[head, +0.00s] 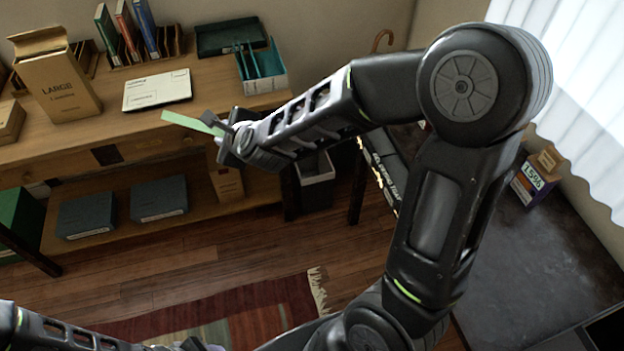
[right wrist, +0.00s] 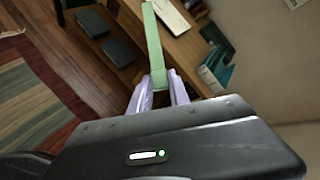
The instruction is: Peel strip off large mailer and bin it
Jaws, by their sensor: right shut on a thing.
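A brown cardboard mailer marked LARGE (head: 62,88) stands upright at the left of the wooden desk, its top flap up. My right gripper (head: 224,130) is shut on a pale green strip (head: 185,122) near the desk's front edge, right of the mailer and apart from it. In the right wrist view, the strip (right wrist: 152,45) sticks out beyond the closed fingers (right wrist: 159,88). A grey bin (head: 316,182) stands on the floor right of the desk shelf, partly behind my right arm. My left gripper (head: 192,345) is barely in view at the bottom edge; its fingers are unclear.
On the desk (head: 40,142) are a white labelled sheet or packet (head: 157,90), upright books (head: 138,30), a teal tray (head: 262,72) and a dark green box (head: 230,37). Dark boxes (head: 158,199) lie on the lower shelf. A rug (head: 230,312) covers part of the floor.

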